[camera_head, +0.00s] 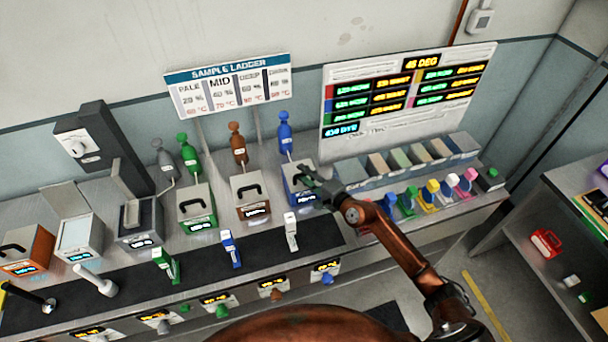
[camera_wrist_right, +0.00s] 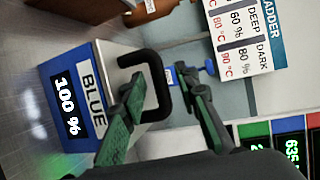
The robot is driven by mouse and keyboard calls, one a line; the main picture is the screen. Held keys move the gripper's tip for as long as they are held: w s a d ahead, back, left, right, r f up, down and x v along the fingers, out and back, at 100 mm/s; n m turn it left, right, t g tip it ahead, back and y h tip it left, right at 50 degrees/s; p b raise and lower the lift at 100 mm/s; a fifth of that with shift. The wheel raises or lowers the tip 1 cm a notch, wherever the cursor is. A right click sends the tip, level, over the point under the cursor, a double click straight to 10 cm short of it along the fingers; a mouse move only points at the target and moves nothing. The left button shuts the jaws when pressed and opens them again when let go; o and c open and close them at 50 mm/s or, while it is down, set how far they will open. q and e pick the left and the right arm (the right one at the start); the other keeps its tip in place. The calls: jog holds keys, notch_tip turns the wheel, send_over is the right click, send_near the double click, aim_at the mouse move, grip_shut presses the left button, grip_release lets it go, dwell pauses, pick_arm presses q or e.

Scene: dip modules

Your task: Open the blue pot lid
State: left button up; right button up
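The blue pot (camera_head: 289,187) stands on the counter in the row of pots, and its lid looks shut. In the right wrist view the pot (camera_wrist_right: 50,100) shows a "BLUE" label and "100 %". Its black loop handle (camera_wrist_right: 157,62) stands up from the pale lid (camera_wrist_right: 118,60). My right gripper (camera_head: 311,177) is at the pot's right side, partly covering it. In the wrist view its green fingers (camera_wrist_right: 170,86) are apart, with part of the handle between them; I cannot tell whether they touch it. My left gripper is not in view.
The brown pot (camera_head: 250,190) and green pot (camera_head: 196,205) stand to the left. A blue bottle (camera_head: 285,130) is behind the blue pot. A white clamp (camera_head: 291,230) is in front. Compartments and coloured items (camera_head: 432,188) fill the right side.

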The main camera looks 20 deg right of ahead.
jog(key=shift+w+a, duration=0.2)
jog(key=shift+w, duration=0.05)
jog(key=shift+c, duration=0.7)
grip_shut()
